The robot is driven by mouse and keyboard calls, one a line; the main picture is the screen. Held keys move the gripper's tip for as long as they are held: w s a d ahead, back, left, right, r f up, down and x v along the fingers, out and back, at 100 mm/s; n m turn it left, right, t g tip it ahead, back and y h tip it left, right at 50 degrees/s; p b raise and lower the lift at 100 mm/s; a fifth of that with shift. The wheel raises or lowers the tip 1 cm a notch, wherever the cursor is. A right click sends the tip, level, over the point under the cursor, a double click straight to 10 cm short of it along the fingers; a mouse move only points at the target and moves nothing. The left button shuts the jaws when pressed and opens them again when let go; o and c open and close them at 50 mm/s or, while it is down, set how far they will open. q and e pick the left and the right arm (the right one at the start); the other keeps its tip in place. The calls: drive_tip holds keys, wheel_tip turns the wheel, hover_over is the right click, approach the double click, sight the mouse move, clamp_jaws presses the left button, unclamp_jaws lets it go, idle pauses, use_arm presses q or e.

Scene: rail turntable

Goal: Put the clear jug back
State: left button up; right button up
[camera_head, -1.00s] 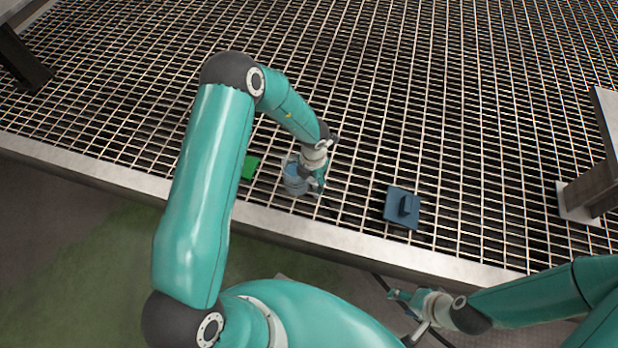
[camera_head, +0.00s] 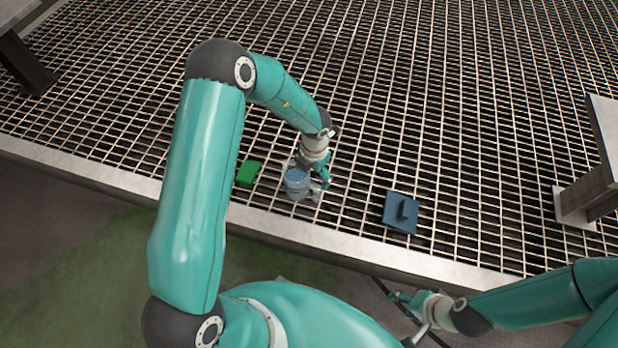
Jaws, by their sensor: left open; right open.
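The clear jug (camera_head: 297,184) stands on the metal grating near its front edge and looks pale blue. My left gripper (camera_head: 318,184) is open at the jug's right side, close to it. Whether the fingers touch the jug I cannot tell. A green block or pad (camera_head: 248,172) lies on the grating just left of the jug. My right gripper (camera_head: 400,297) is open and empty, low in the view, in front of the grating's edge.
A dark blue plate with a raised handle (camera_head: 401,212) lies on the grating right of the jug. The grating (camera_head: 450,90) behind is clear.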

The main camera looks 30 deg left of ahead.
use_arm(q)
wheel_tip(320, 180, up, 5)
drive_tip(key=s+f+m+t+y+p, duration=0.15)
drive_tip(key=s+f+m, duration=0.4)
drive_tip(key=m, duration=0.85)
drive_tip(key=s+d+f+m+h, duration=0.2)
drive_tip(key=s+d+m+h, duration=0.3)
drive_tip(key=s+d+m, duration=0.6)
drive_tip(key=s+m+g, duration=0.1)
drive_tip(key=s+m, duration=0.1)
drive_tip(key=m, duration=0.4)
drive_tip(key=shift+s+d+m+h, duration=0.2)
drive_tip(key=shift+m+h, duration=0.1)
drive_tip(key=shift+h, duration=0.05)
